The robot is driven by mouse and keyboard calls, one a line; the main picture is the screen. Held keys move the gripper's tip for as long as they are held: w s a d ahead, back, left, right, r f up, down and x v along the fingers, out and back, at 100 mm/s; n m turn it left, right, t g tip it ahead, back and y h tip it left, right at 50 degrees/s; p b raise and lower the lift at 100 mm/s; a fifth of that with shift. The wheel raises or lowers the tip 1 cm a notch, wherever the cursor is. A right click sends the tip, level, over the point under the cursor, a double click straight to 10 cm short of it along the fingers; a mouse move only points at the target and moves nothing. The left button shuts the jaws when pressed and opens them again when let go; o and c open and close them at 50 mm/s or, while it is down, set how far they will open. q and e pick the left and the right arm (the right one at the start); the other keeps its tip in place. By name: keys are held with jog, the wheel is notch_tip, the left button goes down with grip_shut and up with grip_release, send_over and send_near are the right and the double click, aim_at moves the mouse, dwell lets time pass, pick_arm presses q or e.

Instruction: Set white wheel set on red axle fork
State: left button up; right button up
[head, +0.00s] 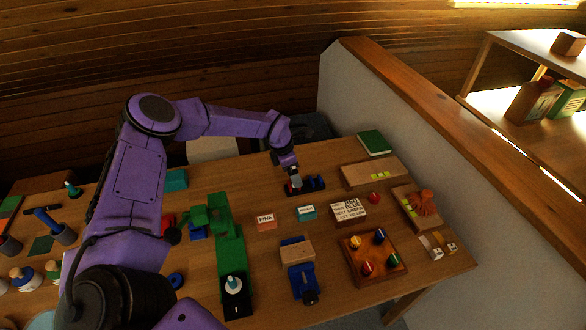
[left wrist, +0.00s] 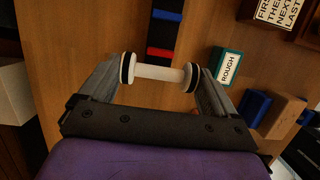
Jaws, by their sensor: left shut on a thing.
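The white wheel set (left wrist: 158,73), a pale axle with a dark-ringed white wheel at each end, is in the left wrist view. My left gripper (left wrist: 160,77) is shut on it, one finger at each wheel. The red axle fork (left wrist: 160,54) shows just beyond the axle, on a dark base that also carries a blue fork (left wrist: 166,15). I cannot tell the height of the wheel set over the fork. In the head view my left gripper (head: 294,183) is over the left part of the fork base, largely hiding the wheel set. My right gripper is not in view.
A teal ROUGH block (head: 306,213) and a FINE block (head: 265,222) lie nearby. A text block (head: 348,209), a wooden board (head: 374,173) and a peg tray (head: 352,261) are to the right. A partition (head: 400,120) borders the table.

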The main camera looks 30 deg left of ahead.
pick_arm(q)
notch_tip(320, 180, down, 2)
jog(key=shift+b, duration=0.4)
notch_tip(320, 180, down, 3)
jog(key=b, duration=0.2)
jog(key=shift+b, duration=0.4)
jog(key=o, duration=0.8)
jog(key=shift+r, duration=0.1)
jog(key=shift+c, duration=0.2)
jog(key=shift+r, duration=0.1)
jog(key=shift+r+p, duration=2.3)
jog(key=shift+r, duration=1.65)
